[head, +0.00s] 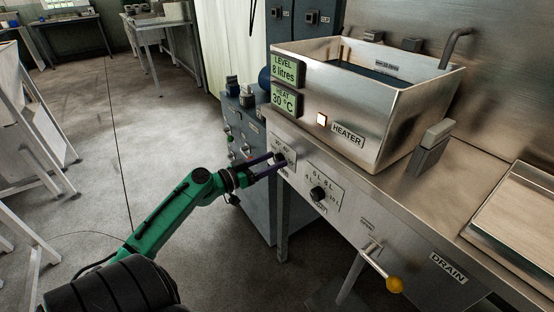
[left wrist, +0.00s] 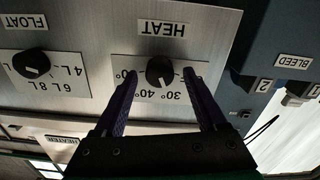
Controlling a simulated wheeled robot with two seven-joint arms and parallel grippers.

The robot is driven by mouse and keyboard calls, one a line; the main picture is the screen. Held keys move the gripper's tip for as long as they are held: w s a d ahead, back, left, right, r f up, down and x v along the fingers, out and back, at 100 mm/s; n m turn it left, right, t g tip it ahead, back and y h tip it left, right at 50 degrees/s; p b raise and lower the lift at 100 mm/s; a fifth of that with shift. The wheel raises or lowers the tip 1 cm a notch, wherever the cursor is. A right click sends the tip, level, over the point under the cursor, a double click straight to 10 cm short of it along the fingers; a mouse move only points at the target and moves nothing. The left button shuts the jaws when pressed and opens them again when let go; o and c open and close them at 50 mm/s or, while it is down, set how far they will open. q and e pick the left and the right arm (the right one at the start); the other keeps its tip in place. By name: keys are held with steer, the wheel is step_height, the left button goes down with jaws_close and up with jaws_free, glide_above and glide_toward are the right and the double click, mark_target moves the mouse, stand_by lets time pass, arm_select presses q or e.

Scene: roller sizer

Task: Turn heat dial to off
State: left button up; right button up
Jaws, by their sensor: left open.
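The black heat dial (left wrist: 160,71) is on a pale plate under an upside-down HEAT label (left wrist: 163,28) in the left wrist view. Marks for 30° and 40° show beside it; a finger covers part of the scale. The dial's small pale mark seems to face the 30°–40° side; the exact setting is hard to tell. My left gripper (left wrist: 159,76) is open, with one finger on each side of the dial; contact cannot be told. In the head view my left gripper (head: 275,165) reaches the panel front and largely hides the dial. The heat display (head: 284,99) reads 30 °C.
The float dial (head: 318,194) is right of my left gripper, below the steel tank (head: 390,120). A level display (head: 285,70) reads 8 litres. A lit HEATER switch (head: 321,119) is on the tank. A yellow-knobbed drain lever (head: 394,284) sticks out at lower right. Open floor lies left.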

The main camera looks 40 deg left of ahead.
arm_select(q)
steer(key=c, duration=0.3)
jaws_close()
arm_select(e)
steer(key=shift+s, duration=0.2)
